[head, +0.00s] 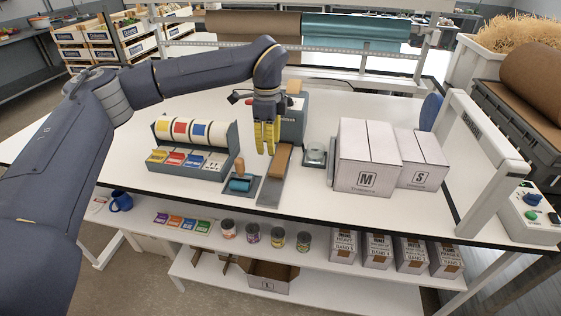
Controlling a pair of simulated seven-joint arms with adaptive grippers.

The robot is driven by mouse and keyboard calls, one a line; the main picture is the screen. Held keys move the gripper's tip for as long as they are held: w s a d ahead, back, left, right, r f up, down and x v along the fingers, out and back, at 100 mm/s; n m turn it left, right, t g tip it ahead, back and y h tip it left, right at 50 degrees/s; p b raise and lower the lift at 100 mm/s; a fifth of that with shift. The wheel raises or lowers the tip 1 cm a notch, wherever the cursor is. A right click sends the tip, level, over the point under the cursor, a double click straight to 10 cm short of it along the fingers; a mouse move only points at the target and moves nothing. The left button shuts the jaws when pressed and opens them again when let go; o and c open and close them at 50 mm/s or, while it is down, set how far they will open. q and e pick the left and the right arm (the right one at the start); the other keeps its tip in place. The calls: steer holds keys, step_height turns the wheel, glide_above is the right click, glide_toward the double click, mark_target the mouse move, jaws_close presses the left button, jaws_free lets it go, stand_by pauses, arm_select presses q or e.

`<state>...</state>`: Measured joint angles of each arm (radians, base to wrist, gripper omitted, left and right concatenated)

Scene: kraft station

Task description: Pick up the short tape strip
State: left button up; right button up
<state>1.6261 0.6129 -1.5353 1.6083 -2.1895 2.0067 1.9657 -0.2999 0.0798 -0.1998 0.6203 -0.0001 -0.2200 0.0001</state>
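A short brown tape strip (281,160) lies on a narrow grey stand (270,193) near the front middle of the white table. My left gripper (266,152) points down with yellow fingers, just behind and to the left of the strip in the picture. It appears apart from the strip, though the height between them is hard to judge. I see nothing held in its fingers. How far they are spread is unclear from this angle. My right gripper is out of view.
A grey tape dispenser (293,125) stands behind the strip. A roller (239,183) and a label rack (217,141) stand to the left. A small glass dish (315,155) and the M box (365,177) and S box (421,175) stand to the right. The table's far left is clear.

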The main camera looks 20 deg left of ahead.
mark_target(269, 176)
arm_select(q)
steer(key=shift+s+a+f, duration=0.1)
steer(key=shift+a+f, duration=0.05)
steer(key=shift+f, duration=5.4)
jaws_close()
